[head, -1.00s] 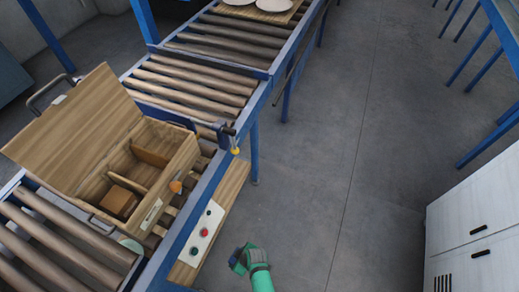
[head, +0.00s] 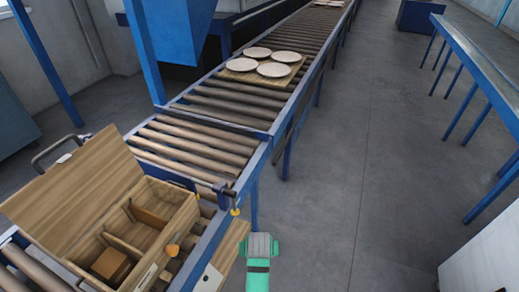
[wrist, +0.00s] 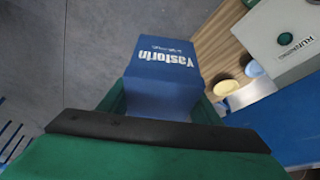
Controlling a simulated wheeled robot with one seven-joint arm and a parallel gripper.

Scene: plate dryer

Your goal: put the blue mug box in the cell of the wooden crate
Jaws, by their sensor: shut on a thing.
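The blue mug box (wrist: 163,75) with white lettering fills the middle of the wrist view, held between the green fingers of my gripper (wrist: 165,105). In the head view my green gripper (head: 260,262) is at the bottom centre, right of the conveyor and over the floor side; the box cannot be made out there. The wooden crate (head: 168,238) stands on the rollers at the lower left with its lid open. Dividers split it into cells. The near cell holds a brown box (head: 110,263); the cell beyond shows no box in its visible part.
The roller conveyor (head: 195,140) runs away to the upper right, with a board of white plates (head: 274,69) on it. A wooden ledge with a control box (wrist: 285,35) is beside the gripper. Open floor lies to the right, with a blue-framed table (head: 470,70).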

